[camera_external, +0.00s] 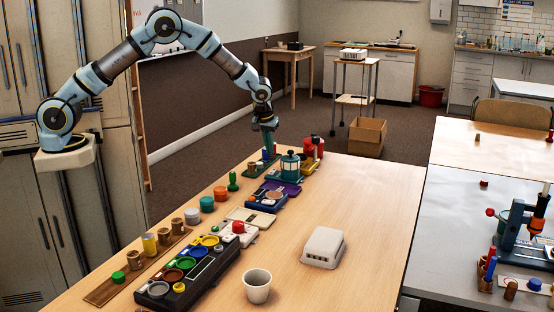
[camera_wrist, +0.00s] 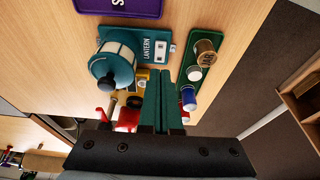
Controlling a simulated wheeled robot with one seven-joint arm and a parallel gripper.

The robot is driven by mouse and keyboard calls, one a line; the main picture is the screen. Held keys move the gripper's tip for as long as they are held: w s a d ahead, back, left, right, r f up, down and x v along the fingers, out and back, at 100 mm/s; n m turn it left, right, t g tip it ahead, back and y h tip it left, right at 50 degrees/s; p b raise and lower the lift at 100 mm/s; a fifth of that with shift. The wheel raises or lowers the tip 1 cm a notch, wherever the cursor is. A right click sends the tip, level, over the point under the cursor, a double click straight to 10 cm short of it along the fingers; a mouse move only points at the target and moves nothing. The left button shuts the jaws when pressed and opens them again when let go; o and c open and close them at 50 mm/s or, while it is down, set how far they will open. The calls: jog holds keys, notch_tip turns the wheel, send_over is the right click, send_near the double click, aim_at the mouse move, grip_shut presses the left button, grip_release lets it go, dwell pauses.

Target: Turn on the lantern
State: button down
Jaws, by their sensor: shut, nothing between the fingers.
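The teal lantern (camera_external: 290,167) stands upright on a teal base at the far end of the table. In the wrist view the lantern (camera_wrist: 116,66) has a dark top knob and pale windows. Its base carries the word LANTERN and a small white plate (camera_wrist: 162,48) with dark marks, perhaps a switch. I cannot tell if the lantern is lit. My gripper (camera_external: 269,152) points down just left of and beyond the lantern in the external view. In the wrist view its green fingers (camera_wrist: 159,78) are together and empty, close to the base's edge and apart from the lantern body.
A green tray (camera_wrist: 208,42) with several small cylinders lies right of the fingers in the wrist view. A purple mat (camera_wrist: 118,8) adjoins the lantern. Red and yellow items (camera_external: 311,148) stand behind it. A white box (camera_external: 323,246) and cup (camera_external: 257,286) stand nearer.

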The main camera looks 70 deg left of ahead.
jog(key=s+d+b+v, duration=0.1)
jog(key=v, duration=0.5)
jog(key=shift+s+d, duration=0.1)
jog(key=shift+s, duration=0.1)
jog(key=s+d+r+m+h, duration=0.2)
jog(key=s+m, duration=0.8)
jog(key=s, duration=2.4)
jog(key=shift+r+g, duration=0.2)
jog(key=shift+g, duration=0.1)
jog(key=shift+w+d, duration=0.1)
jog(key=shift+d, duration=0.05)
